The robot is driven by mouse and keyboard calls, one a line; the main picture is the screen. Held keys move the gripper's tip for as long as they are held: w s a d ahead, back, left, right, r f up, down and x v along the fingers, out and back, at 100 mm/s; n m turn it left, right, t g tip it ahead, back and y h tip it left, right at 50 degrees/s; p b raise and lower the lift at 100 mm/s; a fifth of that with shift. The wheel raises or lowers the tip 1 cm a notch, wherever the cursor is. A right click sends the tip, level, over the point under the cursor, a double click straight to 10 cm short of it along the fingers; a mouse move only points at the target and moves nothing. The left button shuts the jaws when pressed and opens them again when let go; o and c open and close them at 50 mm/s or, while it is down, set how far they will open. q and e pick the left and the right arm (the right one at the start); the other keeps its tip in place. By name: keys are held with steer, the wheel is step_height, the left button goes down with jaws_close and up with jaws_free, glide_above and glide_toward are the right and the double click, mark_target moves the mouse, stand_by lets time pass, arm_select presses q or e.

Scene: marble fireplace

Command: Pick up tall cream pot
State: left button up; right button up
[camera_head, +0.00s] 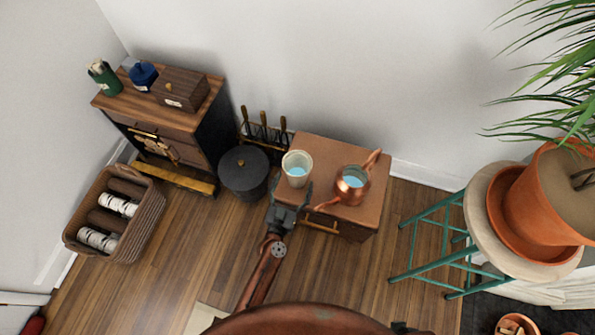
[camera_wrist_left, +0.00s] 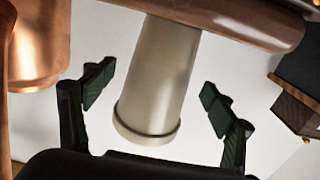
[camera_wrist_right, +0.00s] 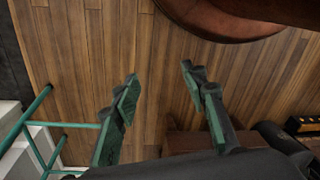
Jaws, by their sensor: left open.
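The tall cream pot (camera_head: 297,175) stands upright on the small brown cabinet (camera_head: 318,150), with a pale blue inside showing. My left gripper (camera_head: 291,190) is at the pot's front side. In the left wrist view the pot (camera_wrist_left: 162,75) appears between the two spread fingers of that gripper (camera_wrist_left: 157,86), with a visible gap on each side. The gripper is open and holds nothing. My right gripper (camera_wrist_right: 163,78) is open and empty in the right wrist view, over the wooden floor.
A copper kettle (camera_head: 352,183) stands right of the pot on the same cabinet. A black lidded bucket (camera_head: 243,172) and fire tools (camera_head: 264,132) stand to its left. A teal stool (camera_head: 480,195) with a large potted plant is at right. Wooden floor (camera_head: 185,240) is clear in front.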

mark_target(300, 163)
arm_select(q)
steer(key=x, duration=0.2)
steer(key=shift+w+d+f+b, duration=0.15)
steer(key=shift+w+b, duration=0.15)
steer(key=shift+w, duration=0.1)
steer(key=shift+w+d, duration=0.1)
steer(key=shift+w, duration=0.35)
arm_select(e)
steer(key=shift+w+a+f+t, duration=0.2)
steer(key=shift+w+a+f, duration=0.15)
steer(key=shift+w+f, duration=0.2)
steer(key=shift+w+a+f+t, duration=0.2)
steer(key=shift+w+a+f, duration=0.2)
steer(key=shift+f, duration=0.2)
arm_select(q)
steer(key=shift+c, duration=0.6)
steer(key=c, duration=1.4)
steer(key=shift+c, duration=0.6)
steer(key=shift+r, duration=0.3)
arm_select(e)
steer(key=shift+s+d+r, duration=0.1)
